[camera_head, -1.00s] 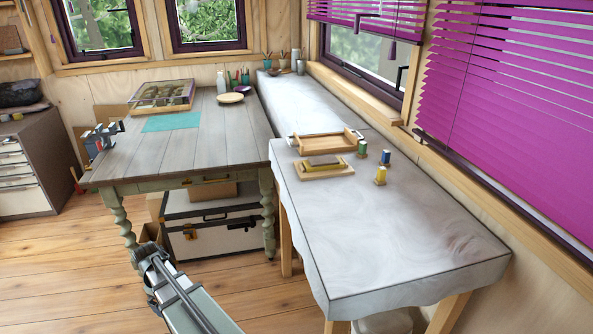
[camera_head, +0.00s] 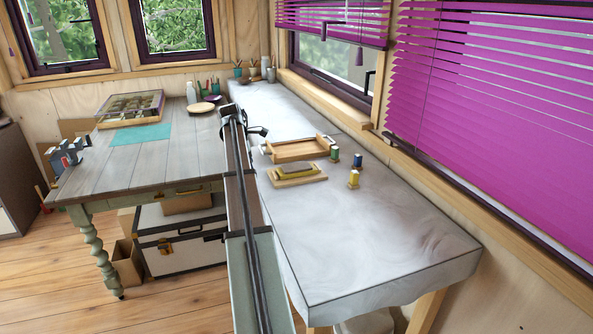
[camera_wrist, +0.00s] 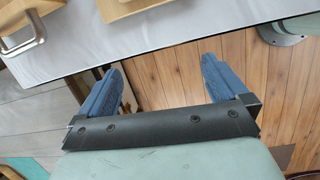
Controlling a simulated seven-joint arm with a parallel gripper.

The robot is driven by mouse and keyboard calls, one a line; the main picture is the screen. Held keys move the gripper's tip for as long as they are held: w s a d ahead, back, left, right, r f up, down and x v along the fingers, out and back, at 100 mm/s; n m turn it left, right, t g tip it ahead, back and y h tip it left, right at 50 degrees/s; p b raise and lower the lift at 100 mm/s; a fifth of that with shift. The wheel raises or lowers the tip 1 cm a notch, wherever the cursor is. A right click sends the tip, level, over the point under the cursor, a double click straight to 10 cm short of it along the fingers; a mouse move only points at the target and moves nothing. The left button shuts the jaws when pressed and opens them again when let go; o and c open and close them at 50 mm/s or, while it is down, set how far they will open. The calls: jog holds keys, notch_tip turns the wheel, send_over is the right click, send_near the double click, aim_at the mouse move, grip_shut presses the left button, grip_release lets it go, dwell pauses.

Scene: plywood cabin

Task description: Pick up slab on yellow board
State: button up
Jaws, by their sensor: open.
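A thin grey-topped slab (camera_head: 297,167) lies on a yellow board (camera_head: 292,175), which rests on a light wooden base (camera_head: 312,179) on the pale worktop. In the wrist view, a wooden edge at the top, likely this base (camera_wrist: 130,8), is cut off by the frame; I cannot make out the slab there. My gripper (camera_wrist: 160,63) is open and empty, its two blue fingers spread over the floor just outside the worktop edge. In the head view my arm reaches up along the worktop's left side, left of the slab and apart from it.
A wooden tray (camera_head: 300,150) with metal handles is behind the slab. Several thread spools (camera_head: 353,179) stand to its right. The worktop's (camera_head: 370,235) front is clear. A grey plank table (camera_head: 150,165) with a teal mat (camera_head: 140,134) stands left.

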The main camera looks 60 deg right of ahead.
notch_tip(320, 180, up, 10)
jog(key=n, duration=0.1)
send_over(296, 166)
jog(key=w+a, duration=0.3)
jog(key=shift+g, duration=0.4)
jog(key=x, duration=1.4)
jog(key=shift+s+r, duration=0.1)
jog(key=shift+s, duration=0.05)
jog(key=shift+c, duration=0.5)
jog(key=c, duration=1.2)
jog(key=shift+c, duration=0.2)
